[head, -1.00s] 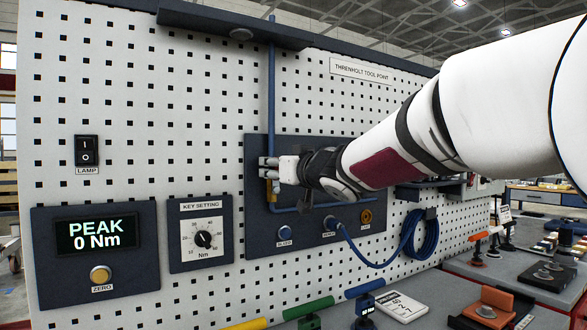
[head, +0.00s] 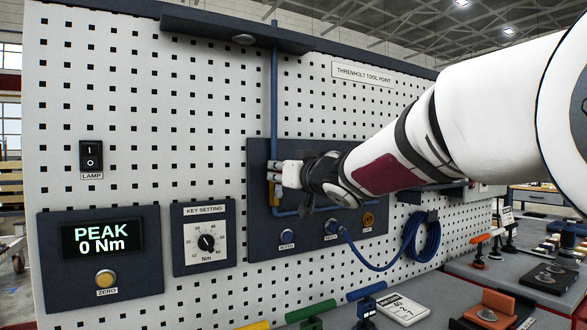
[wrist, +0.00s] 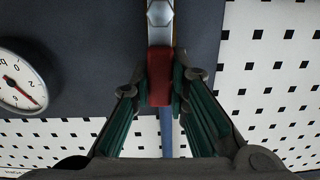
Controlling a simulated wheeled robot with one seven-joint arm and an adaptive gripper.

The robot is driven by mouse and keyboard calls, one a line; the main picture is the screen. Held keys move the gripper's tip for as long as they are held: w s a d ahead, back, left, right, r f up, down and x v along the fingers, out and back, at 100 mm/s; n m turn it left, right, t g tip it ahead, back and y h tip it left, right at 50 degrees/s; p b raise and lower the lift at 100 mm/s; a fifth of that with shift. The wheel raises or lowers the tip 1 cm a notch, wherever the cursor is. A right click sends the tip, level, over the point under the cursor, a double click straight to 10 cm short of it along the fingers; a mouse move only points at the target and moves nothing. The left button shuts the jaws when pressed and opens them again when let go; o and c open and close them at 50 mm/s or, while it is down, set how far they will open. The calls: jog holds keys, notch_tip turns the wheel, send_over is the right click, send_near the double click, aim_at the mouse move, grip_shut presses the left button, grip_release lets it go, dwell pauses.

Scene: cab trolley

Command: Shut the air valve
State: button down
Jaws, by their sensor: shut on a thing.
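The air valve's red lever (wrist: 160,78) shows in the wrist view, with a silver metal part (wrist: 160,14) at its upper end. My gripper (wrist: 160,88) is shut on the red lever, one green-padded finger on each side. In that view the lever lies along the line of the blue pipe (wrist: 166,135). In the head view my gripper (head: 273,173) is at the dark wall panel, over the valve. A small brass part (head: 275,197) shows just below the fingers; the lever is hidden there.
A round gauge (wrist: 20,82) is beside the lever in the wrist view. The blue pipe (head: 273,95) runs down the pegboard. Coloured-handled tools stand on the bench.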

aim_at(291, 191)
jog(key=shift+w+d+f+m+p, duration=0.45)
jog(key=shift+d+f+m+p, duration=0.35)
jog(key=shift+m+p, duration=1.8)
jog(key=shift+w+d+f+m+p, duration=0.6)
jog(key=shift+f+m+p, duration=0.35)
jog(key=shift+m+p, duration=1.65)
jog(key=shift+w+d+f+m+p, duration=0.35)
jog(key=shift+d+f+m+p, duration=0.95)
jog(key=shift+m, duration=2.1)
jog(key=shift+a+r+p, duration=0.35)
jog(key=shift+a+p, duration=0.1)
jog(key=shift+a, duration=0.15)
jog(key=c, duration=1.5)
grip_release()
jog(key=shift+s, duration=0.1)
jog(key=v, duration=1.2)
